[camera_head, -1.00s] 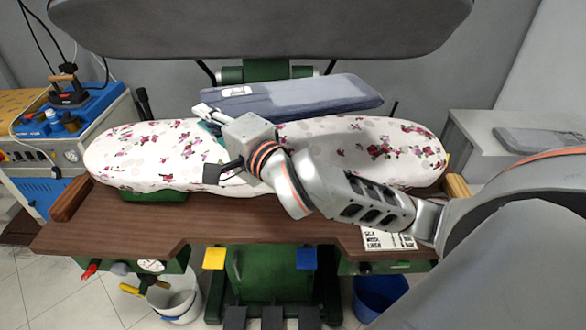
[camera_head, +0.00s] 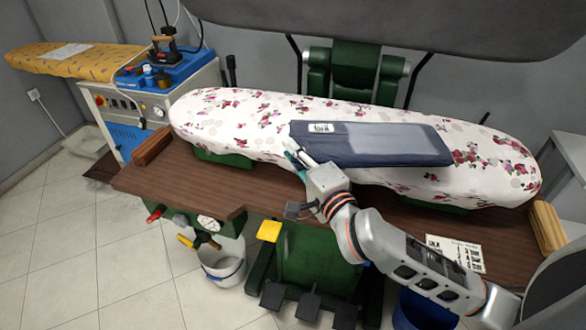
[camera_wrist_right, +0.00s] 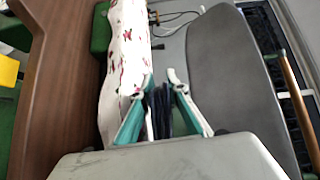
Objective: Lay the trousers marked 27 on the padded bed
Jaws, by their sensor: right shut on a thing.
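The folded dark blue trousers (camera_head: 385,146) lie flat over the middle of the padded bed (camera_head: 230,125), which has a white cover with red flowers. A white label (camera_head: 321,128) shows near their left end; I cannot read its number surely. My right gripper (camera_head: 300,156) is shut on the near left edge of the trousers. In the right wrist view, the gripper (camera_wrist_right: 160,106) has the dark cloth (camera_wrist_right: 158,108) between its teal fingers. I cannot tell whether the trousers rest fully on the bed. My left gripper is out of view.
The grey upper press plate (camera_head: 480,30) is raised above the bed. A brown wooden shelf (camera_head: 200,183) runs along the front, with a printed sheet (camera_head: 455,252) on it. A blue iron station (camera_head: 165,80) stands at the left.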

